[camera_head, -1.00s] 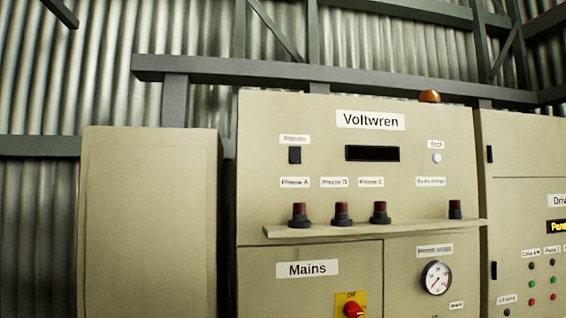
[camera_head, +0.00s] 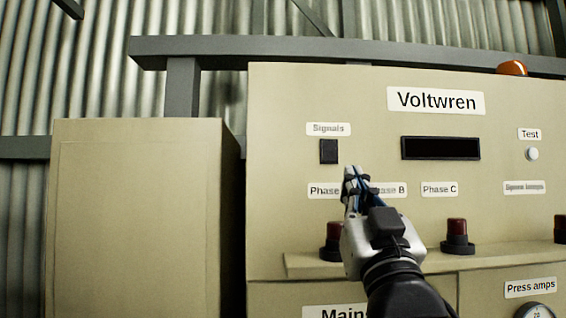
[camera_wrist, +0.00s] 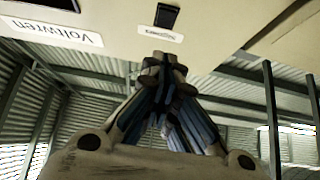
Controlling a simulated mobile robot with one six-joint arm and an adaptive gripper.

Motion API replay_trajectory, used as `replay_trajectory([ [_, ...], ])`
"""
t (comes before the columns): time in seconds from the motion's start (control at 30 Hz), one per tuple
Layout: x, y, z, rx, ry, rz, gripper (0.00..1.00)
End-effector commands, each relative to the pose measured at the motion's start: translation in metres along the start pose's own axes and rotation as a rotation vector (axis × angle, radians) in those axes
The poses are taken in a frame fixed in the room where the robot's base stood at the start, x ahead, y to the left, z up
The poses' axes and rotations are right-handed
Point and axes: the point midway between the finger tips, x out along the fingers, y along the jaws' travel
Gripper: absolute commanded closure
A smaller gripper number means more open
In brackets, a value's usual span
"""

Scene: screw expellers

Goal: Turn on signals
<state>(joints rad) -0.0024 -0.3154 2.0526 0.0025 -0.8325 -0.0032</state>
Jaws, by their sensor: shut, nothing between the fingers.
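The signals switch (camera_head: 328,151) is a small black rocker under a label reading "Signals" (camera_head: 328,129) on the beige Voltwren cabinet (camera_head: 270,220). My gripper (camera_head: 350,172) is shut and empty, in front of the cabinet, just below and right of the switch in the head view. In the wrist view my gripper (camera_wrist: 163,58) points at the panel, with the black switch (camera_wrist: 166,16) just beyond the fingertips and its label (camera_wrist: 161,33) between. The fingertips look apart from the switch, though the exact gap is hard to tell.
A dark display (camera_head: 440,148) and a white test button (camera_head: 532,154) are to the right. Dark red lamps (camera_head: 457,232) stand on a ledge (camera_head: 500,258) below, one partly hidden by my gripper. A plain beige cabinet (camera_head: 140,220) stands at the left.

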Motion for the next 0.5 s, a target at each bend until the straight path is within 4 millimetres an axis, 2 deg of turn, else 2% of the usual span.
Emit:
replay_trajectory([
  [0.27,0.002,0.0,0.0,0.0,-0.002,0.0,1.0],
  [0.37,0.01,0.0,0.0,0.0,-0.002,0.0,1.0],
  [0.5,0.034,0.0,-0.001,0.0,-0.003,0.0,1.0],
])
